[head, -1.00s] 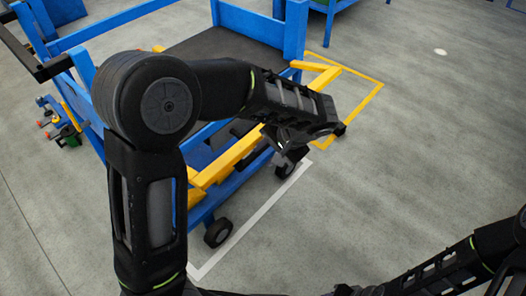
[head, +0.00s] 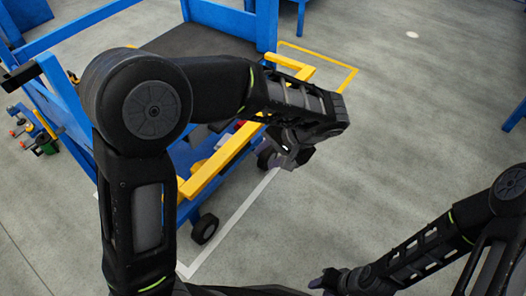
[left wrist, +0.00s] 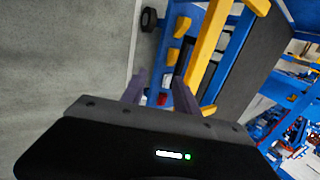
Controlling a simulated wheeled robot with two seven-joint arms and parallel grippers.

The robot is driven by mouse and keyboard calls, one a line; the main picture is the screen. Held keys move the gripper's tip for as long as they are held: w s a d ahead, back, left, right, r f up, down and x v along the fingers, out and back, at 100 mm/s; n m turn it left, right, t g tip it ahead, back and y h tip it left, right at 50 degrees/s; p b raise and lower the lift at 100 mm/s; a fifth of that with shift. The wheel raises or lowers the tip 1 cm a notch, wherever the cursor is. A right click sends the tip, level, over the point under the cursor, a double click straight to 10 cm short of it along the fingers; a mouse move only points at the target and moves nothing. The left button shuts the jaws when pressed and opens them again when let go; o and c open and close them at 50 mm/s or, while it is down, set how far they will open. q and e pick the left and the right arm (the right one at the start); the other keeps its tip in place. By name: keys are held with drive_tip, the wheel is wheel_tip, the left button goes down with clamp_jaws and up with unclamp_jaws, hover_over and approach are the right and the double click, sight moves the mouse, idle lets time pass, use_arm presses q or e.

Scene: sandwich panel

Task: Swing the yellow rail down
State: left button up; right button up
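The yellow rail (head: 215,165) runs along the near side of a blue cart (head: 267,25). It sticks out from the cart's side, with a short yellow arm (head: 288,64) at its far end. My left gripper (head: 290,157) is just outside the rail, on its right in the head view, and my left forearm hides part of the rail. In the left wrist view the rail (left wrist: 206,42) passes to the right of my left fingers (left wrist: 158,88), which are apart with nothing between them. My right gripper (head: 330,282) is low in the head view, far from the rail; its fingers are unclear.
The cart has a dark top (head: 205,42) and black wheels (head: 204,228). Yellow and white lines mark the floor around it. Coloured tools (head: 38,135) hang at its left side. The grey floor (head: 400,120) to the right is clear.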

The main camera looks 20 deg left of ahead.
idle(0.3)
use_arm(q)
drive_tip(key=p+v, duration=0.1)
drive_tip(key=v, duration=0.6)
drive_tip(key=shift+d+r, duration=0.2)
drive_tip(key=shift+r, duration=0.1)
drive_tip(key=shift+c, duration=0.3)
